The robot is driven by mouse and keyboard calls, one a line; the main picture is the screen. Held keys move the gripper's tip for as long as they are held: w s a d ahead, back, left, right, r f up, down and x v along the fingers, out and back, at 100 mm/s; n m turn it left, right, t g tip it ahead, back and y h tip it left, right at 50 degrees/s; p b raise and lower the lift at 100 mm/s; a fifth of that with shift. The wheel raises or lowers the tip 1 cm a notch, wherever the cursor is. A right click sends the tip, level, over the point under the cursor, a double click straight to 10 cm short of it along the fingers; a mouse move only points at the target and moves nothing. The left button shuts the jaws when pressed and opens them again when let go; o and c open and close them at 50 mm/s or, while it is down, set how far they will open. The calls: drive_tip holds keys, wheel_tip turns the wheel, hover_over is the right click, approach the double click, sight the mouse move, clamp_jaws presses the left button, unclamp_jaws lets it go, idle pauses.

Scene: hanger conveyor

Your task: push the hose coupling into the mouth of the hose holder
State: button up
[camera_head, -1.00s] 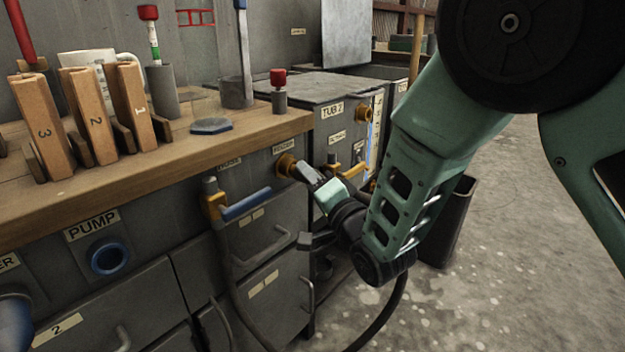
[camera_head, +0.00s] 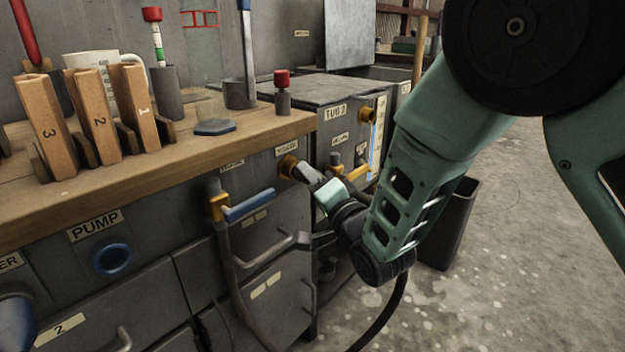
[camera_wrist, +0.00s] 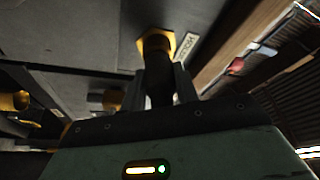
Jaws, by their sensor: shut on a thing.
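The hose holder (camera_head: 287,166) is a yellow ring on the grey cabinet front, just under the worktop edge, beneath a small label. In the wrist view the holder (camera_wrist: 156,41) lies straight ahead of the fingertips. My gripper (camera_head: 306,176) is shut on the hose coupling (camera_wrist: 159,88), a dark piece between the two fingers. The coupling's front end meets the holder's mouth in the wrist view; how deep it sits is hidden. In the head view the fingers largely hide the coupling. A black hose (camera_head: 388,318) hangs below my wrist.
A yellow valve with a blue lever (camera_head: 248,206) stands left of the holder. A cabinet marked TUB 2 (camera_head: 336,112) with yellow fittings is close on the right. The wooden worktop (camera_head: 180,158) overhangs above. A dark bin (camera_head: 449,225) stands on the floor behind my arm.

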drive_tip(key=shift+w+a, duration=0.25)
drive_tip(key=shift+a, duration=0.1)
drive_tip(key=o, duration=0.7)
drive_tip(key=shift+o, duration=0.2)
drive_tip(key=o, duration=0.6)
